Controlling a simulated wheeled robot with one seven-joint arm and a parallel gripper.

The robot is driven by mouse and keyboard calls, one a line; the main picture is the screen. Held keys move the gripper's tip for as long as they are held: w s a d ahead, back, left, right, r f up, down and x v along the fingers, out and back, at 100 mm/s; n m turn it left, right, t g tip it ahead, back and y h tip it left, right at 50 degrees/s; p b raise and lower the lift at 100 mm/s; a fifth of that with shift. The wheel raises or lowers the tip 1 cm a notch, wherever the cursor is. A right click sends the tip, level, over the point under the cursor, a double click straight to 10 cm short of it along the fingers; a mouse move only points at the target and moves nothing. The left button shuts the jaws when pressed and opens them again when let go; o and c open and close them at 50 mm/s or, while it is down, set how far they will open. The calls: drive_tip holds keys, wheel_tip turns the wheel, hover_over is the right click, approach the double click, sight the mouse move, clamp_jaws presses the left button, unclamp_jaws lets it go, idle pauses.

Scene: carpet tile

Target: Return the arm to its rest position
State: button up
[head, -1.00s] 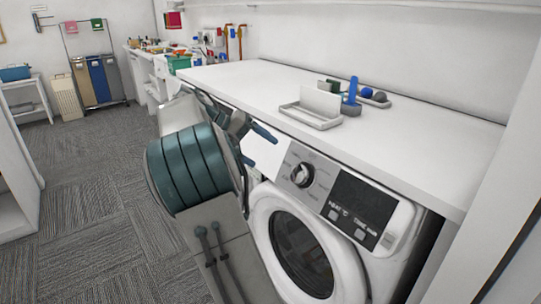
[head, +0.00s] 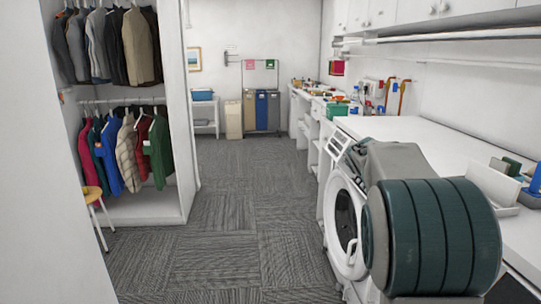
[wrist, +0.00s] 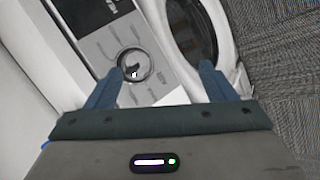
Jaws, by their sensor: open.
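My gripper (wrist: 158,92) shows in the wrist view with its two blue fingers spread apart and nothing between them. Beyond the fingers is the front of a white washing machine (wrist: 165,60), with its round control dial (wrist: 134,66) and part of its dark door (wrist: 190,28). I cannot tell from this view how far the fingers are from the panel. In the head view my arm is folded large at the lower right, in front of the washing machine (head: 342,215), and hides part of it and of the counter. My gripper's fingers are hidden there.
A white counter (head: 400,132) runs along the right wall, with a tray (head: 503,211) and small items at its right end. An open wardrobe with hanging clothes (head: 122,150) stands on the left. The carpet aisle (head: 235,215) between them is clear. Bins (head: 262,110) stand at the back.

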drive_tip(key=s+a+n+t+y+p, duration=0.4)
drive_tip(key=s+a+p, duration=0.4)
drive_tip(key=s+a, duration=0.9)
drive_tip(key=s+t+y, duration=0.1)
drive_tip(key=s+y, duration=0.1)
drive_tip(key=shift+s+r+n, duration=0.3)
drive_tip(key=shift+r+n, duration=0.05)
drive_tip(key=shift+n, duration=0.05)
